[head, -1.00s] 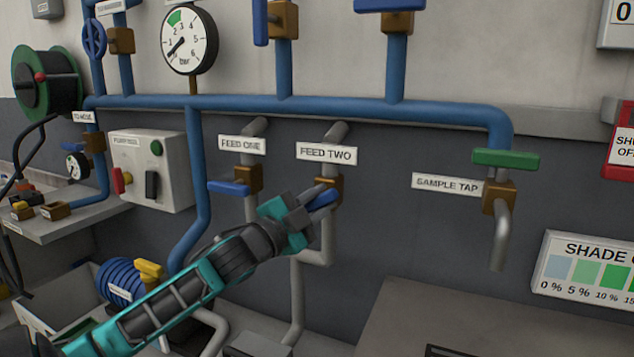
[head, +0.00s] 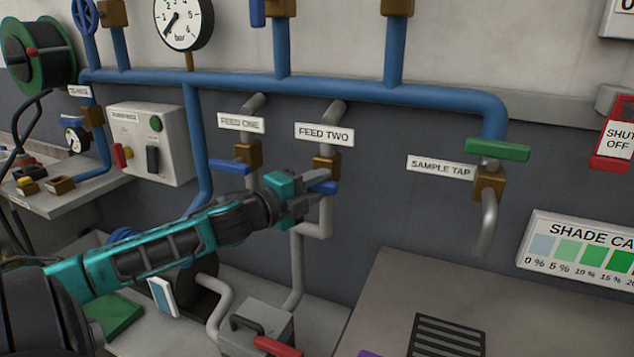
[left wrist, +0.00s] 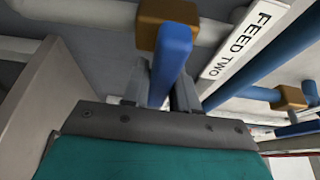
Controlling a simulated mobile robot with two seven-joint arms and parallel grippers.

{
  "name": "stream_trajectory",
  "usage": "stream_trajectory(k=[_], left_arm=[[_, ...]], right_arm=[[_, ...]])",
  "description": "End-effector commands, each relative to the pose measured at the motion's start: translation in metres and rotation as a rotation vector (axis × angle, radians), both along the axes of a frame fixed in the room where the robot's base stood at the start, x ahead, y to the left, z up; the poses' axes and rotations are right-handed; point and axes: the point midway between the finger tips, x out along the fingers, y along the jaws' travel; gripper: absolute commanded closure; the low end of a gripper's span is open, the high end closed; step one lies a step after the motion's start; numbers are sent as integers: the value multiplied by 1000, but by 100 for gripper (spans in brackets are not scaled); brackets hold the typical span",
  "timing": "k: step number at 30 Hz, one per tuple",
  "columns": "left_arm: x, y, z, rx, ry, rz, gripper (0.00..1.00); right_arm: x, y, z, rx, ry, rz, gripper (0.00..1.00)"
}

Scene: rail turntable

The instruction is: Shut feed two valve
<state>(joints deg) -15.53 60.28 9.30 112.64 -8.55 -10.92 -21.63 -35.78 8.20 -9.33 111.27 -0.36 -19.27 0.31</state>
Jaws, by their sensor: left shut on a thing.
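The feed two valve has a brown body (head: 326,167) on a grey pipe below the FEED TWO label (head: 324,134). Its blue handle (head: 323,187) sticks out from the body, crosswise to the vertical pipe. My left gripper (head: 308,195) reaches in from the left and is shut on this handle. In the left wrist view the blue handle (left wrist: 172,55) lies between the two fingers, running from the brown body (left wrist: 165,18) toward my palm. The fingers hide part of the handle. My right gripper is in neither view.
The feed one valve, with a blue handle (head: 229,166), is close on the left. The sample tap with a green handle (head: 497,149) is to the right. A blue pipe (head: 300,88) runs above. A grey bench (head: 400,290) and a box with a red handle (head: 278,346) are below.

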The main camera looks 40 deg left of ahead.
Motion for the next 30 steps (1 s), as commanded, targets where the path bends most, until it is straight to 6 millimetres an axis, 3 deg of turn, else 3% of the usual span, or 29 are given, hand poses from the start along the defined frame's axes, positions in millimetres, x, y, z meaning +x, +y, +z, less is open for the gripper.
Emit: stream_trajectory(k=[12, 13, 18, 30], left_arm=[[0, 1, -1, 12, 3, 2, 100], [0, 0, -1, 12, 3, 2, 69], [0, 0, 0, 9, 2, 1, 53], [-5, 0, -1, 5, 4, 0, 51]], right_arm=[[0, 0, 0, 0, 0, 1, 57], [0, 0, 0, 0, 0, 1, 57], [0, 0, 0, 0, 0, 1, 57], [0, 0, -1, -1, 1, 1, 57]])
